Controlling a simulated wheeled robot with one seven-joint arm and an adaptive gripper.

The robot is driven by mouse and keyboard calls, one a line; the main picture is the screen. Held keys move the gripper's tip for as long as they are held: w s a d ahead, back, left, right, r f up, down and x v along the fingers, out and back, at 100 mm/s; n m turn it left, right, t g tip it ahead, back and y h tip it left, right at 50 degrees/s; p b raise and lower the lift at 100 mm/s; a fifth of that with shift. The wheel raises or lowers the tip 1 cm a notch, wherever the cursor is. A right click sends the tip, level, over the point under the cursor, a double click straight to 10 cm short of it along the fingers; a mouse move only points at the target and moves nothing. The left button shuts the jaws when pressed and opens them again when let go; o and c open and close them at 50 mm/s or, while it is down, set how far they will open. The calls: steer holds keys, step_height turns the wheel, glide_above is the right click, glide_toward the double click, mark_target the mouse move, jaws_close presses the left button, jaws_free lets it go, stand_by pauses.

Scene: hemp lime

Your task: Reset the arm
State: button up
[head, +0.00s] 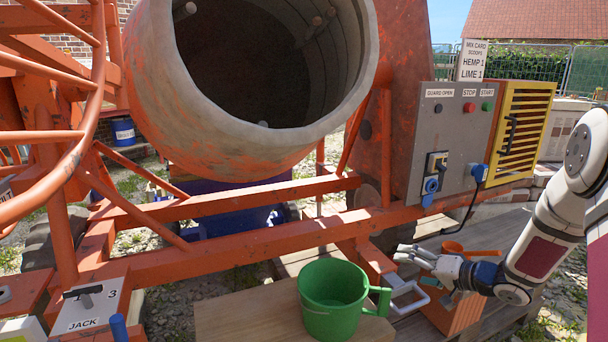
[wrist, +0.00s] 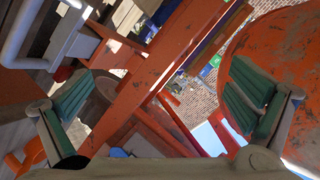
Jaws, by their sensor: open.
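My arm comes in from the right edge of the head view, bent down at the elbow. My gripper (head: 408,255) points left, above the wooden deck at the lower right. In the wrist view my gripper (wrist: 163,98) shows two green-padded fingers spread wide, with nothing held between them. Beyond them are the orange frame beam (wrist: 140,80) and the orange drum side (wrist: 285,65). In the head view an orange scoop (head: 455,248) shows just behind my gripper. Whether they touch is hard to tell.
A green bucket (head: 328,302) stands on a wooden board left of my gripper. The mixer drum (head: 250,145) opens toward me above the orange frame. The grey control panel (head: 455,125) carries a blue plug and buttons. A box labelled JACK (head: 88,306) is at lower left.

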steer(key=d+r+h, duration=0.4)
steer(key=r+h, duration=0.3)
steer(key=r, duration=0.4)
steer(key=s+r+g+h, duration=0.1)
steer(key=s+r+h, duration=0.1)
steer(key=s+r, duration=0.3)
steer(key=s+r+g+h, duration=0.1)
steer(key=s+r+h, duration=0.1)
steer(key=s, duration=0.5)
steer(key=s+a+n+g+y, duration=0.1)
steer(key=s+a+g, duration=0.25)
steer(key=s, duration=0.85)
steer(key=s+a+n+g+y, duration=0.15)
steer(key=s+a, duration=0.35)
steer(key=s, duration=0.6)
steer(key=s+a+n+g, duration=0.1)
steer(key=s+a+g, duration=0.3)
steer(key=s, duration=0.8)
step_height(320, 180, up, 24)
steer(key=a+t+p, duration=0.1)
steer(key=t+p, duration=0.3)
steer(key=p, duration=1.8)
steer(key=shift+s+t, duration=0.2)
steer(key=shift+t, duration=0.1)
steer(key=shift+r+y, duration=0.1)
steer(key=shift+y, duration=0.15)
